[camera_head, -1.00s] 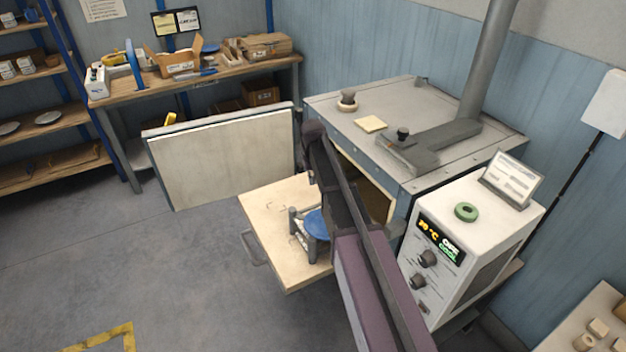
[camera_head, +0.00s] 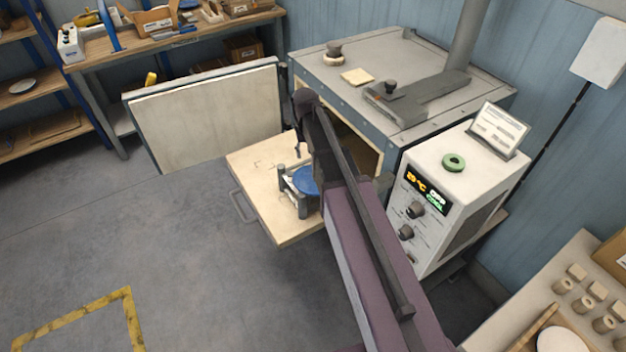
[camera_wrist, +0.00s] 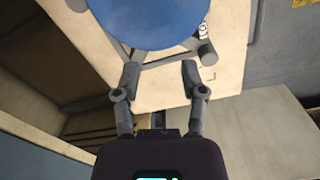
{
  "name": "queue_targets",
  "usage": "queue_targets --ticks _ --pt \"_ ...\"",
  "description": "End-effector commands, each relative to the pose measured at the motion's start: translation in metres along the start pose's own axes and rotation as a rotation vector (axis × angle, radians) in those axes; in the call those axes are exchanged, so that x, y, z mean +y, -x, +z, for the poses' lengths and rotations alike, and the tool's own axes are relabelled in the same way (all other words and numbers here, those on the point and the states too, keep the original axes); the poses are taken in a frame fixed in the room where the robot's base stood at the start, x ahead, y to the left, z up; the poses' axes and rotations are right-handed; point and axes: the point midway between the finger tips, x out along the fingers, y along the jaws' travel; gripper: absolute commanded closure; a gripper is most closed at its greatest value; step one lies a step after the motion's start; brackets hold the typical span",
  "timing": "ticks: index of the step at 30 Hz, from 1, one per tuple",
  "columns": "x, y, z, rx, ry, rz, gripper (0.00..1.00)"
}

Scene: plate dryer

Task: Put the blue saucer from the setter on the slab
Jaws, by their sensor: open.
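The blue saucer (camera_head: 305,180) rests on the grey setter (camera_head: 287,187), which stands on a pale slab (camera_head: 250,160) pulled out of the kiln's front. In the wrist view the saucer (camera_wrist: 150,18) is at the top, just past the fingertips, with parts of the setter (camera_wrist: 205,52) below its rim. My gripper (camera_wrist: 160,78) is open and empty, its two fingers apart and pointing at the saucer's near edge. No contact with the saucer shows. In the head view my arm hides the gripper and the saucer's right side.
The kiln (camera_head: 400,75) stands behind the slab, with its open door (camera_head: 205,115) at left. A control box (camera_head: 455,190) with a green ring (camera_head: 453,162) is at right. A side table (camera_head: 540,290) holds several small blocks. The floor at left is clear.

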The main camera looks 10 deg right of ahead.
Motion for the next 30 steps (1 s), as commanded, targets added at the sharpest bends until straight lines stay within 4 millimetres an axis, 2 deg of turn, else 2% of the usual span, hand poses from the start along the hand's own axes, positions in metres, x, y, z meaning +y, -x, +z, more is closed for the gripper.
queue_targets --ticks 1,6,9,13,15,19,30 --pt "0.0 -0.003 0.029 0.0 -0.003 0.0 0.46" --pt "0.0 -0.009 0.094 0.0 -0.014 0.0 0.46" --pt "0.0 -0.011 0.128 0.0 -0.02 0.001 0.46" --pt "0.0 -0.014 0.161 0.0 -0.027 0.001 0.46" --pt "0.0 -0.014 0.173 0.0 -0.029 0.001 0.46" --pt "0.0 -0.015 0.183 0.0 -0.032 0.001 0.46" --pt "0.0 -0.015 0.184 0.0 -0.032 0.001 0.46"
